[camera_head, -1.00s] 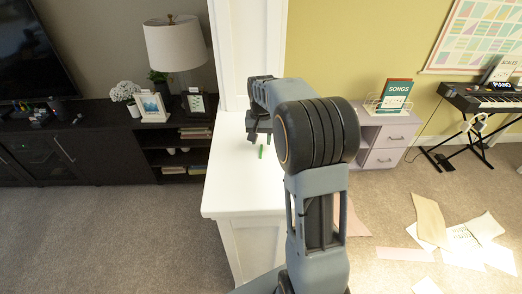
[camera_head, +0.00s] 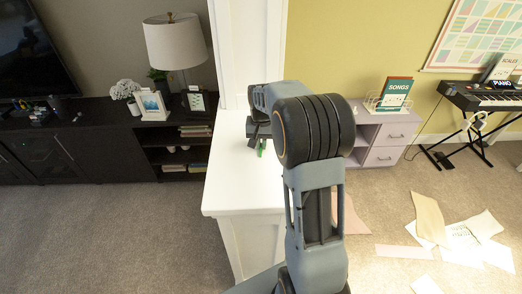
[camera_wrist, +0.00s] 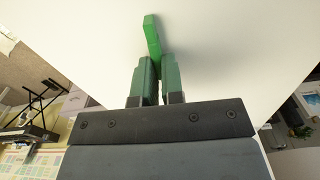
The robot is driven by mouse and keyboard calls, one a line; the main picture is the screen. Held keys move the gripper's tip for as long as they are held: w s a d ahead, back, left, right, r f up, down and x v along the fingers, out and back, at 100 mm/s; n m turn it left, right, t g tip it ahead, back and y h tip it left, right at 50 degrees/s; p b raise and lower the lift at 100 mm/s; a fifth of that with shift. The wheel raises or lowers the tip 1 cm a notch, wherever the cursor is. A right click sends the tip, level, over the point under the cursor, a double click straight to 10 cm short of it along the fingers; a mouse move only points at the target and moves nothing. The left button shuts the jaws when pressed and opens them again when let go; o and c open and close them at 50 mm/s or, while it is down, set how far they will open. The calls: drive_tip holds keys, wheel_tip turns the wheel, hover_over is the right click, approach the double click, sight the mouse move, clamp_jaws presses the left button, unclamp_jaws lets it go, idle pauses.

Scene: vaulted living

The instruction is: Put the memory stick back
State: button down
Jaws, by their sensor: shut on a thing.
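The memory stick is a small bright green stick (camera_wrist: 152,36) in the wrist view. Its near end is between the two dark green fingers of my gripper (camera_wrist: 158,68), and the rest sticks out beyond the fingertips. My gripper is shut on it. In the head view, my gripper (camera_head: 257,138) is low over the white ledge top (camera_head: 232,186), with a bit of the green stick (camera_head: 262,148) showing beside it. My arm hides part of the ledge. I cannot tell whether the stick touches the ledge.
A white post (camera_head: 250,50) rises behind the ledge. A dark cabinet (camera_head: 110,150) with a lamp (camera_head: 175,42) stands left. A lilac drawer unit (camera_head: 388,140) with a songs book (camera_head: 396,93) stands right. Papers (camera_head: 462,240) lie on the carpet. The ledge's front is clear.

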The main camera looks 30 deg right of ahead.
idle(0.3)
drive_tip(key=shift+r, duration=0.5)
wheel_tip(320, 180, up, 2)
drive_tip(key=shift+r, duration=0.15)
drive_tip(key=s+d+r+b, duration=0.3)
drive_tip(key=s+d+r, duration=0.6)
drive_tip(key=d, duration=0.1)
drive_tip(key=shift+s+d+r, duration=0.15)
drive_tip(key=shift+d+r, duration=0.15)
